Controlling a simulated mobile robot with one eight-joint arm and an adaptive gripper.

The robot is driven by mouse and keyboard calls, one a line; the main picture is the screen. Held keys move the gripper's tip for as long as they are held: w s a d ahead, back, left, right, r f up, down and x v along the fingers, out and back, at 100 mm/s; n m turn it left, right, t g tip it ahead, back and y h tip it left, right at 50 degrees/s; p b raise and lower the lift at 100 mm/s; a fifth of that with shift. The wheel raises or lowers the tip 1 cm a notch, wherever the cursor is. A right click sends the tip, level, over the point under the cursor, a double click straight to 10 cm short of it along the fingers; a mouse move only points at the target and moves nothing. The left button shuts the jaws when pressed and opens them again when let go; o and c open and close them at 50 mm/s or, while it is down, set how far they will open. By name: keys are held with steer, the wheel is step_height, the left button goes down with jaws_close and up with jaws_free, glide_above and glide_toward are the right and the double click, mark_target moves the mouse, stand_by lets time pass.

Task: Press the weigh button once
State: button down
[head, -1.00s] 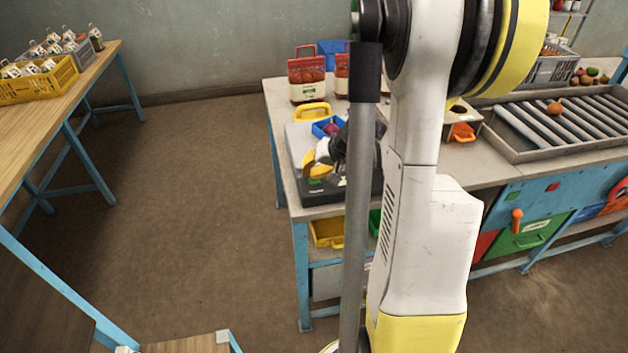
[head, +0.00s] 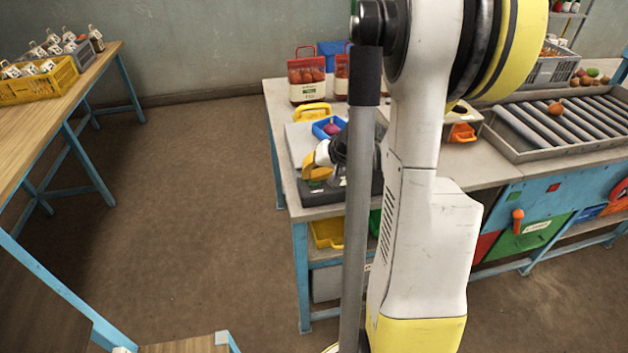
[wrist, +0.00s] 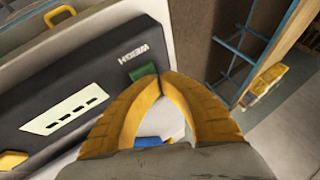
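The weigh scale has a pale plate (head: 300,146) and a dark front panel (wrist: 100,62). On the panel, the green weigh button (wrist: 143,72) sits below the white WEIGH lettering, partly hidden by a fingertip. A pale display (wrist: 65,108) shows a row of dashes. My gripper (wrist: 162,76) has yellow fingers with tips together, at the right edge of the green button; whether they touch it I cannot tell. In the head view my gripper (head: 312,173) is over the scale's front, partly behind my arm.
A blue tray (head: 321,131) with a purple item (head: 332,128) and a yellow-handled thing (head: 312,113) are behind. A yellow button (wrist: 12,160) is at the panel's left. Red-labelled bags (head: 306,80) stand at the back. Open floor lies left of the bench.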

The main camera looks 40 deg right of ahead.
steer(key=shift+r, duration=0.1)
steer(key=shift+r+p, duration=0.6)
steer(key=shift+r, duration=0.2)
steer(key=shift+r+p, duration=1.9)
steer(key=shift+r, duration=0.65)
